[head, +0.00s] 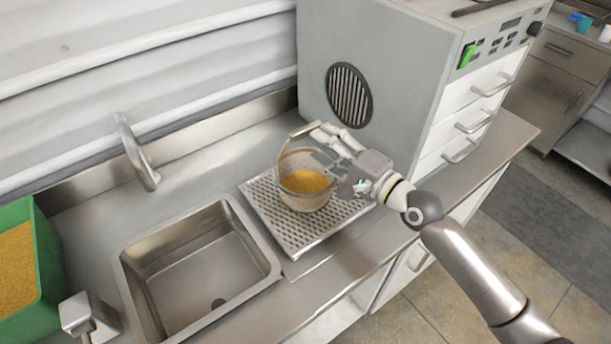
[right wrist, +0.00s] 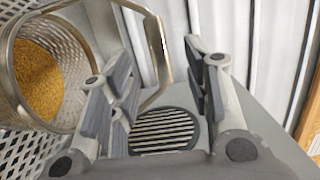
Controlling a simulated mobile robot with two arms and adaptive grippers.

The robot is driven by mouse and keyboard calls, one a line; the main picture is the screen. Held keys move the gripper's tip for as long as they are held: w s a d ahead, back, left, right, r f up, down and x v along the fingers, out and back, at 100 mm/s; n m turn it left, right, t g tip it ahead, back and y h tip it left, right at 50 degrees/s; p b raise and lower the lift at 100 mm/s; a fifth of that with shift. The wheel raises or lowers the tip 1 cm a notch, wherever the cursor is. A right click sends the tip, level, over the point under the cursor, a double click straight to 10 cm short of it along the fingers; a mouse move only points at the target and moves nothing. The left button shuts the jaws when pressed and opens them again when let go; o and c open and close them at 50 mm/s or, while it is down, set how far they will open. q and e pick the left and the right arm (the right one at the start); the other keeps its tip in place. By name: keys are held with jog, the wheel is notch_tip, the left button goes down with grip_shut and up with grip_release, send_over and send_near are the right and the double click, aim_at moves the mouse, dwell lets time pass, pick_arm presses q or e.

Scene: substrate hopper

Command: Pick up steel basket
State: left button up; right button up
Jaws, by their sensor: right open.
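The steel basket (head: 305,190) stands upright on a perforated drain tray, with yellow-brown granules inside. Its bail handle (head: 284,150) is raised. My right gripper (head: 322,145) is at the basket's upper right side, beside the raised handle, with its fingers spread. In the right wrist view the basket (right wrist: 12,62) is at the left. Its handle (right wrist: 162,48) runs behind the left finger and shows in the gap between the open fingers (right wrist: 160,85). I cannot tell whether the handle lies between the pads or beyond them. My left gripper is not clearly seen.
The perforated tray (head: 262,205) sits on the steel counter, right of an empty sink (head: 200,262) with a tap (head: 135,152). A grey cabinet with a round vent (head: 349,95) stands close behind the gripper. A green bin of granules (head: 47,262) is at the left.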

aim_at(309, 132)
jog(key=shift+w+a, duration=0.5)
jog(key=shift+w, duration=0.05)
jog(key=shift+w+a+r+p, duration=0.1)
jog(key=shift+w+a+p, duration=0.3)
jog(key=shift+w, duration=0.05)
jog(key=shift+f+p+x, duration=0.2)
jog(key=shift+p+x, duration=0.2)
jog(key=shift+x, duration=1.6)
jog(key=shift+d, duration=0.1)
jog(key=shift+c, duration=0.7)
grip_shut()
jog(key=shift+r, duration=0.15)
